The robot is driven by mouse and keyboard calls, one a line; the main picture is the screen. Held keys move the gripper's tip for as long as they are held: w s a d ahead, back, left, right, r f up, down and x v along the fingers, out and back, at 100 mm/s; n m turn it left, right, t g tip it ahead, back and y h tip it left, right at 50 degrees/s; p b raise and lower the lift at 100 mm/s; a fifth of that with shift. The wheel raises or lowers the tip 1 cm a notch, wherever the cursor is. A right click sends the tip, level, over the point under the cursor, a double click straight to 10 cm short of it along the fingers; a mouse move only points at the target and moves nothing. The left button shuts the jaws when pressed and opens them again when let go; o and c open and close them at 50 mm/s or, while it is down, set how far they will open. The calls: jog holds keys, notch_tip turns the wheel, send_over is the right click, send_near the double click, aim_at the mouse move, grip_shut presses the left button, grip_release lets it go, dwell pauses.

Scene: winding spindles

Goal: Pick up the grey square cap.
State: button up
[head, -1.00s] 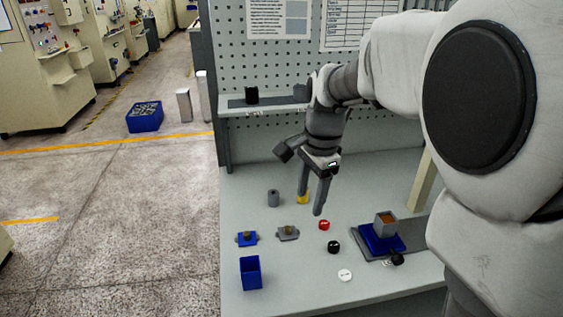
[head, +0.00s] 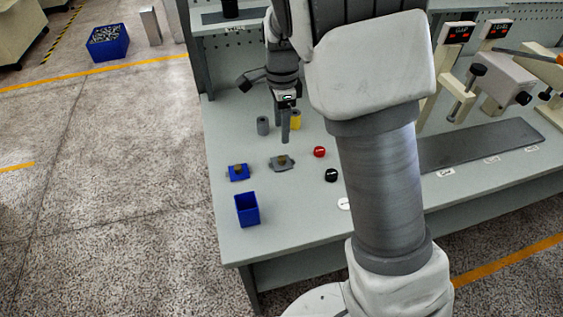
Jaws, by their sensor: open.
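The grey square cap (head: 274,164) lies flat on the grey-green workbench (head: 292,222), with a brownish knob on top. A similar blue square cap (head: 238,175) with a brownish knob lies to its left. My gripper (head: 285,139) points down, with its fingertips just above the grey cap in the picture and apparently a little behind or over it. The exact height gap cannot be judged. It holds nothing visible. The fingers nearly line up, so only one shows clearly.
A grey cylinder (head: 263,126) and a yellow cylinder (head: 296,120) stand close behind. A red knob (head: 319,152) and a black knob (head: 331,175) lie to the right. An open blue bin (head: 246,210) stands near the front-left edge. My arm hides the bench's middle right.

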aim_at(282, 158)
jog(key=f+b, duration=0.1)
jog(key=f, duration=1)
jog(key=shift+w+f, duration=0.1)
jog(key=shift+w, duration=0.1)
grip_shut()
